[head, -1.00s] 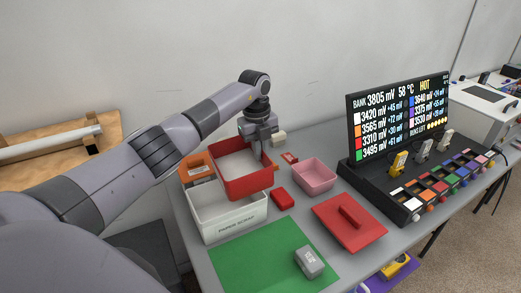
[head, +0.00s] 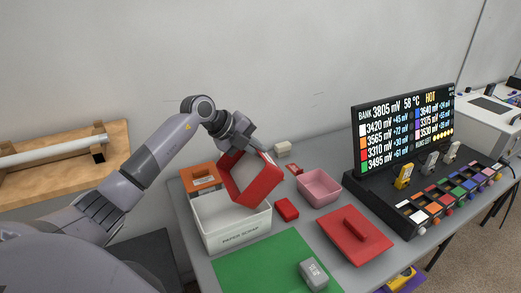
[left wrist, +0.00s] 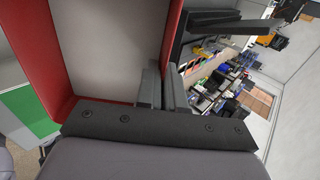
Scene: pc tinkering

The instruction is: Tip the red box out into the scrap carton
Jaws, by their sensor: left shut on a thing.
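The red box (head: 252,181) is tilted steeply on its side above the right part of the white scrap carton (head: 238,228), its open side facing left and toward the carton. My left gripper (head: 249,150) is shut on the box's upper wall. In the left wrist view the red box (left wrist: 53,65) shows its pale inner floor, which looks bare, with a wall between the fingers (left wrist: 162,88). The carton's label reads "PAPER SCRAP"; the part of its inside behind the box is hidden. My right gripper is not in view.
An orange box (head: 202,178) stands at the carton's back left. A small red block (head: 287,209), a pink tray (head: 320,188) and a red lid (head: 354,236) lie to the right. A green mat (head: 262,265) with a grey block (head: 313,274) is in front.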

